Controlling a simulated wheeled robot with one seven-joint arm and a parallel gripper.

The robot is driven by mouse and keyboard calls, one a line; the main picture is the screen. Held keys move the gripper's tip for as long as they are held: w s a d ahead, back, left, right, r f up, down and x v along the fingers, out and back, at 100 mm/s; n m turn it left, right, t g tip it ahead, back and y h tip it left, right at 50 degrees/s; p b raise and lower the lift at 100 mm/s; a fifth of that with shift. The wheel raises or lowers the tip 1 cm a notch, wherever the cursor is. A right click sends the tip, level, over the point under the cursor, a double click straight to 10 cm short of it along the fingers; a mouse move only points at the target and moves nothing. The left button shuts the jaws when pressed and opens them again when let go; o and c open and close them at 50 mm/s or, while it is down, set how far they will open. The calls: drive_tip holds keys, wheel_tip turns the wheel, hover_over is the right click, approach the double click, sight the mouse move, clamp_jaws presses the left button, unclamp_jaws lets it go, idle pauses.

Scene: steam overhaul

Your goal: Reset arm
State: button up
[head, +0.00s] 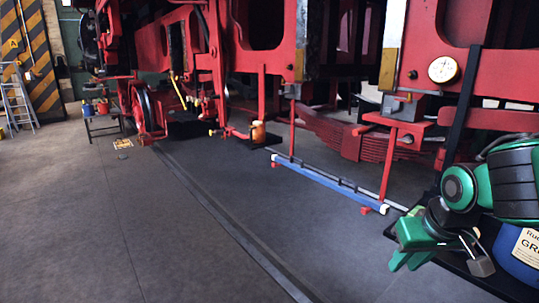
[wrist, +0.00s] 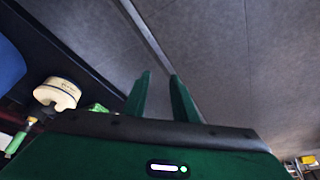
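My arm shows at the right of the head view, folded low over a black tray. My gripper (head: 406,262) points down and left at the tray's left edge. In the wrist view its two green fingers (wrist: 161,76) stand apart, with only grey floor seen between them. It holds nothing and touches nothing that I can see.
The black tray (head: 455,262) carries a blue labelled tub (head: 518,255). A cream-topped item (wrist: 57,93) is left of my fingers in the wrist view. The red locomotive (head: 265,60) fills the back. A stepladder (head: 17,100) stands far left.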

drive_tip(key=s+d+f+m+g, duration=0.1)
drive_tip(key=s+d+m+g, duration=0.1)
drive_tip(key=s+d, duration=0.3)
drive_tip(key=s+d+f+m+g, duration=0.1)
drive_tip(key=s+d+m, duration=0.3)
drive_tip(key=s, duration=0.7)
drive_tip(key=shift+s+d+g, duration=0.3)
drive_tip(key=shift+d+g, duration=0.4)
drive_tip(key=shift+d, duration=0.55)
